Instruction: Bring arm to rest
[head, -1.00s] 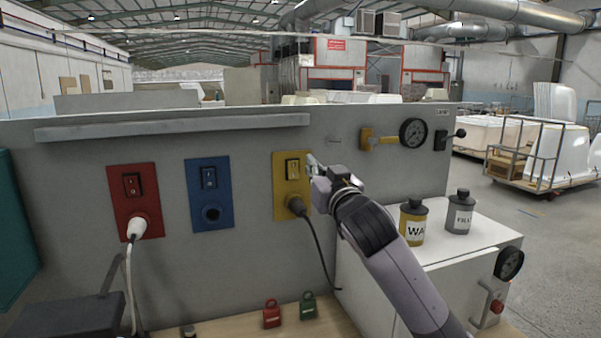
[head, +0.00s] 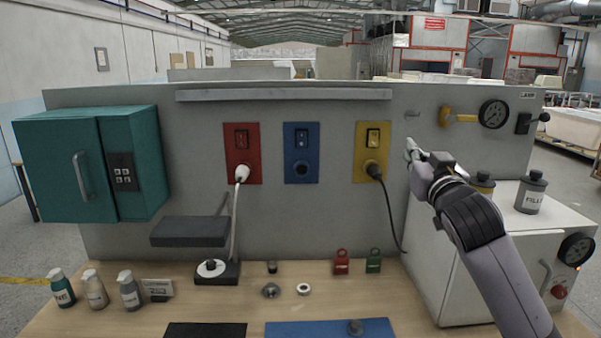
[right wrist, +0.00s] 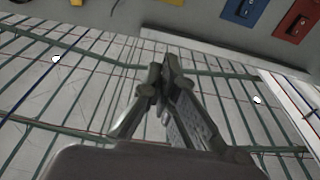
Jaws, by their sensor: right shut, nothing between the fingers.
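My right gripper (head: 412,152) is shut and empty in the head view. It is held up in front of the grey panel (head: 330,110), to the right of the yellow switch plate (head: 366,165) and apart from it. My right arm comes in from the lower right and covers part of a yellow can. In the right wrist view the closed fingers (right wrist: 166,62) have nothing between them, and the yellow, blue and red plates show at the top edge. My left gripper does not show.
A black plug sits in the yellow plate and a white plug (head: 242,174) in the red plate (head: 236,140). The blue plate (head: 301,140) has an empty socket. A white box (head: 445,285) stands at right, a teal cabinet (head: 140,160) at left. Bottles, padlocks and small parts lie on the wooden bench.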

